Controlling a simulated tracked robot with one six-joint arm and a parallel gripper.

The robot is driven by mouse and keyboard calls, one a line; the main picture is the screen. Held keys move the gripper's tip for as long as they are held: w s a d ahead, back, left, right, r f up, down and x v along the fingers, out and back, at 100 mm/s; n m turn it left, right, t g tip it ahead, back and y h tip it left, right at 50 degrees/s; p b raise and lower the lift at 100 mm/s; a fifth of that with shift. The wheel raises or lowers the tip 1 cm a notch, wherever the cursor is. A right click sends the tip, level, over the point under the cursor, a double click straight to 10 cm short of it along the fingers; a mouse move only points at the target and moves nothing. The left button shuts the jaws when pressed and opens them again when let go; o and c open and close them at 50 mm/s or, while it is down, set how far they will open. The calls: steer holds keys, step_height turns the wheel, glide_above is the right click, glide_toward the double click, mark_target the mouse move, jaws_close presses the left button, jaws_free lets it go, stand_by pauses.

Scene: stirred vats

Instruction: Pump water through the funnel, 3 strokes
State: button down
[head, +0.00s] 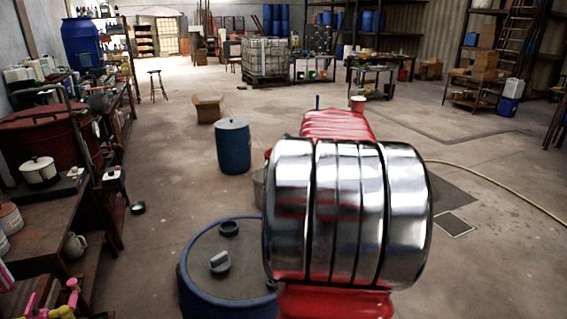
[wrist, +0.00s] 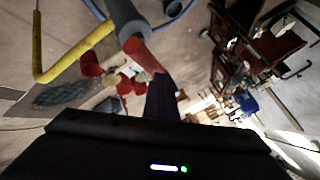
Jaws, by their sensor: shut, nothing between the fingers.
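My gripper (wrist: 161,88) shows in the wrist view as a dark, narrow shape beyond the black wrist housing; it is shut and empty. A red piece (wrist: 146,56) on a grey cylinder (wrist: 127,18) lies just beyond it; I cannot tell whether they touch. A yellow pipe (wrist: 75,48) runs at the left. In the head view my red and chrome arm hides the gripper and much of what lies ahead. A small red cup-like thing (head: 357,104) shows above the arm, with a thin blue upright (head: 317,102) left of it. I cannot tell which part is the funnel.
A blue drum (head: 225,290) with dark caps stands close at the lower left. Another blue barrel (head: 233,150) stands beyond it. A cluttered bench (head: 95,215) lines the left side. A yellow hose (head: 490,183) crosses the floor at right. The floor farther ahead is mostly open.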

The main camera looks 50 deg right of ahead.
steer(key=shift+f, duration=1.35)
stand_by(1.4)
steer(key=shift+r, duration=0.15)
steer(key=shift+r, duration=4.1)
steer(key=shift+r, duration=2.85)
